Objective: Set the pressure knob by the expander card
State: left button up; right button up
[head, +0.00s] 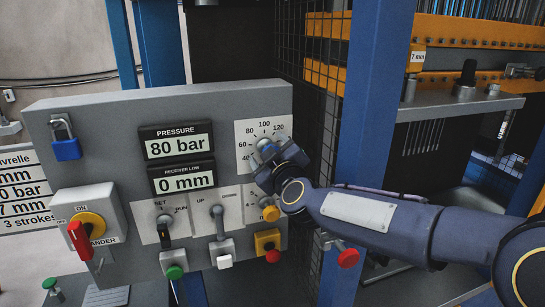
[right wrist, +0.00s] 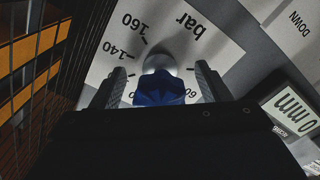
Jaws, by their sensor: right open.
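The blue pressure knob (right wrist: 160,91) sits on a white dial with a bar scale (right wrist: 112,45). In the head view the dial (head: 246,133) is at the panel's upper right, and my right gripper (head: 268,155) largely hides the knob. In the right wrist view my open right gripper (right wrist: 158,84) has one finger on each side of the knob; contact is unclear. The pressure display (head: 178,146) reads 80 bar. My left gripper is out of view.
The grey panel (head: 90,110) also carries a receiver display (head: 182,180) at 0 mm, a red-handled main switch (head: 80,238), a blue padlock (head: 66,148), levers and push buttons below. A blue post (head: 366,120) and black mesh (head: 316,90) stand right of the dial.

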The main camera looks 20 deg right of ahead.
jog(key=o, duration=0.6)
jog(key=s+p, duration=0.2)
jog(key=s, duration=0.5)
jog(key=shift+d, duration=0.1)
jog(key=shift+s, duration=0.1)
